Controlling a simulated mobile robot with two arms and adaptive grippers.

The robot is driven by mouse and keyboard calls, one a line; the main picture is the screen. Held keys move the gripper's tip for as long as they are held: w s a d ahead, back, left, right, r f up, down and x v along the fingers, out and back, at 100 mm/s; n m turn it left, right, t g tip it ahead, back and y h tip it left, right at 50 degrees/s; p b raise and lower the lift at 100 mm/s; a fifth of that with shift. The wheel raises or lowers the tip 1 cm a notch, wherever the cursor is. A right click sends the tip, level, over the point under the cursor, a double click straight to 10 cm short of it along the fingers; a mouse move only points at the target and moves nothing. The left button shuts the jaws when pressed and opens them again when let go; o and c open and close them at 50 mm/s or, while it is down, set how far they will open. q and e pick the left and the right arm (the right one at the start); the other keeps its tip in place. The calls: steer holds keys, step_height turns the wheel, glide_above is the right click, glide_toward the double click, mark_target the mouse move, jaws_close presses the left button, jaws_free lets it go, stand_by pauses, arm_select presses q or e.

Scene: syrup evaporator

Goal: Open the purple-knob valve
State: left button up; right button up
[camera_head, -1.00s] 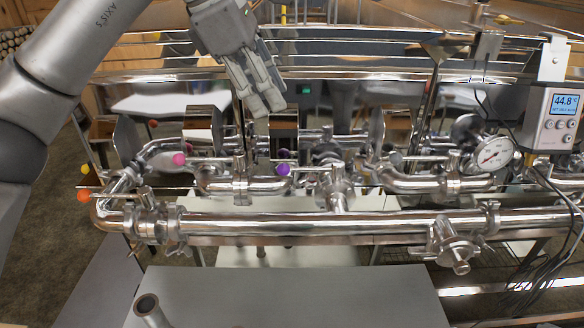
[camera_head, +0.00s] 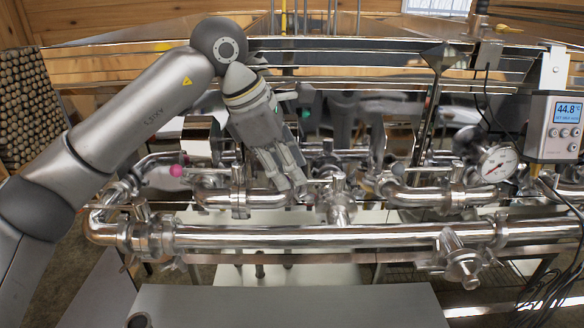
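My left gripper (camera_head: 285,180) reaches in from the left and points down at the valves on the steel pipework. Its fingers look close together, and I cannot tell whether they are open or shut. The purple knob is not visible; the fingers cover the place where it showed earlier, so its contact with them and its lever's position cannot be told. A pink knob (camera_head: 176,170) shows to the left of the gripper. My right gripper is not in view.
A thick horizontal pipe (camera_head: 330,236) runs across in front of the valves. A pressure gauge (camera_head: 497,163) and a digital display box (camera_head: 560,128) reading 44.8 stand at the right, with hanging black cables. A grey flat surface (camera_head: 285,306) lies below in front.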

arm_select(q)
steer(key=shift+x, duration=1.05)
jaws_close()
